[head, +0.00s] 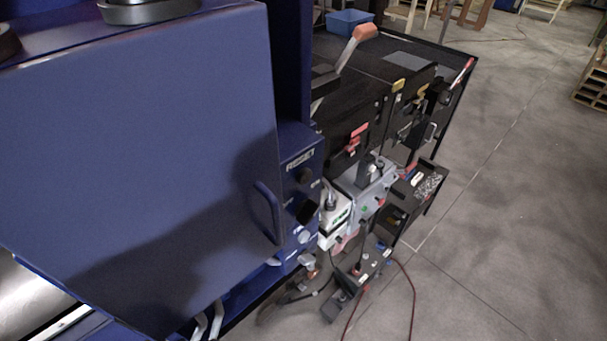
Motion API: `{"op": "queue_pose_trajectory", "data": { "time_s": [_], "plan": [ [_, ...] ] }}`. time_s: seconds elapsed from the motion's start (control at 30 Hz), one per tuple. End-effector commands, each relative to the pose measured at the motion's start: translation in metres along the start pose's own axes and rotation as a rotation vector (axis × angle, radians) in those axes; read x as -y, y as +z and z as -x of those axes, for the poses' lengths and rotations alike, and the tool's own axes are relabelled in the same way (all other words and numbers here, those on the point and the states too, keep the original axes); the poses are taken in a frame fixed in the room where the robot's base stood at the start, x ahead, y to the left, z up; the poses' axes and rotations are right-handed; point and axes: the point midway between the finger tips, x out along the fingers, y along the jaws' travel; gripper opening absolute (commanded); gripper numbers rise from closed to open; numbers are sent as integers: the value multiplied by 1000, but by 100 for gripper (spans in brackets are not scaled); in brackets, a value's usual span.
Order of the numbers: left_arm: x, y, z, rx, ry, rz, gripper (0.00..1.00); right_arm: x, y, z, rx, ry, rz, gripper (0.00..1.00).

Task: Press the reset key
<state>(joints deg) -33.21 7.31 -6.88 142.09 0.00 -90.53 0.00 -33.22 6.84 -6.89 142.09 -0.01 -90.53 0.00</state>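A blue control panel (291,168) stands beside the large blue cabinet door (140,150). It carries a light label near its top, a dark round knob (305,175), a dark square part (308,212) and a pale round button (304,237) lower down. The labels are too small to read, so I cannot tell which control is the reset key. I can make out neither of my grippers in the head view.
The door has a blue handle (267,212) close to the panel. Grey boxes (360,198) and a white box (334,226) stand right of the panel. A black bench (385,75) with tools lies behind. A red cable (412,290) runs over the clear floor (500,200).

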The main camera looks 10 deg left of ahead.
Motion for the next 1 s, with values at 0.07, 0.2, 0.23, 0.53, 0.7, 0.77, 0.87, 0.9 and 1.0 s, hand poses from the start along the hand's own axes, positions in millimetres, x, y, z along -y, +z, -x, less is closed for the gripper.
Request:
{"op": "queue_pose_trajectory", "data": {
  "time_s": [0.07,0.2,0.23,0.53,0.7,0.77,0.87,0.9,1.0],
  "plan": [
    [0,0,0,0,0,0,53,0,0,0,0,0,0,43],
    [0,0,0,0,0,0,47,0,0,0,0,0,0,43],
    [0,0,0,0,0,0,42,0,0,0,0,0,0,43],
    [-2,0,0,-1,7,8,0,0,0,0,0,0,0,43],
    [-3,-1,0,-2,10,13,0,0,0,0,0,0,0,43],
    [-3,-1,0,-2,10,13,0,0,0,0,0,0,0,43],
    [-3,-1,0,-1,10,12,0,0,0,0,0,0,0,43],
    [-3,-1,0,-1,10,12,0,0,0,0,0,0,0,43],
    [-3,-1,0,-1,9,11,0,0,0,0,0,0,0,43]
  ]
}}
